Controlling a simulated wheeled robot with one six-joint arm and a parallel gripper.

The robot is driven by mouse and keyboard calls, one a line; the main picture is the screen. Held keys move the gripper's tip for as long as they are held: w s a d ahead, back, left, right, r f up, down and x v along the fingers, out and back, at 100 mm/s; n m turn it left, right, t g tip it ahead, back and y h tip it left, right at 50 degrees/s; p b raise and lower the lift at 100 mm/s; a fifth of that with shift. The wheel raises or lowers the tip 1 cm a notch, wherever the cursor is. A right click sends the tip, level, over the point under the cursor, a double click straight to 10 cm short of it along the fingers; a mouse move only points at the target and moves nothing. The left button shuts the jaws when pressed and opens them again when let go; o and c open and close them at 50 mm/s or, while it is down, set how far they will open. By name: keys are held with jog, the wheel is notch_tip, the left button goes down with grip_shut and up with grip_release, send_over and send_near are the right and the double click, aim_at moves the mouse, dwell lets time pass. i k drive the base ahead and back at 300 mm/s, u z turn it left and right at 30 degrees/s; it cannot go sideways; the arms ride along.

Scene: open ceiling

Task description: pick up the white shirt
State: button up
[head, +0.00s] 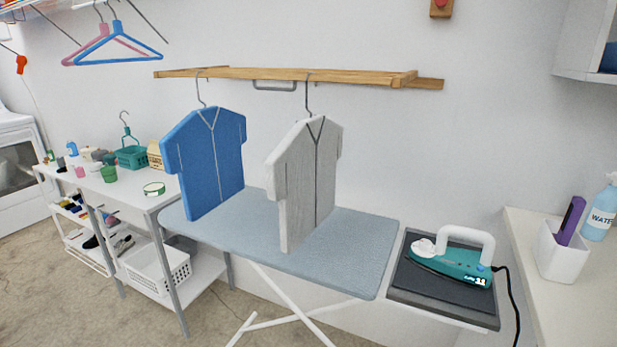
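The white shirt (307,180) is a flat, stiff, light grey-white shirt shape with dark collar and front lines. It hangs by a metal hook from the wooden rack (290,75) on the wall, above the ironing board (345,240). A blue shirt (212,160) of the same form hangs to its left, with a gap between them. My gripper is not in the head view.
A teal iron (447,262) rests on a dark pad at the board's right end, its cord hanging down. A counter on the right holds a white cup (562,252) and a water bottle (601,208). A white shelf table (125,195) with small items stands left. Hangers (112,45) hang upper left.

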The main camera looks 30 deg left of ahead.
aim_at(301, 171)
jog(key=u, duration=1.9)
jog(key=i, duration=1.4)
jog(key=z, duration=1.85)
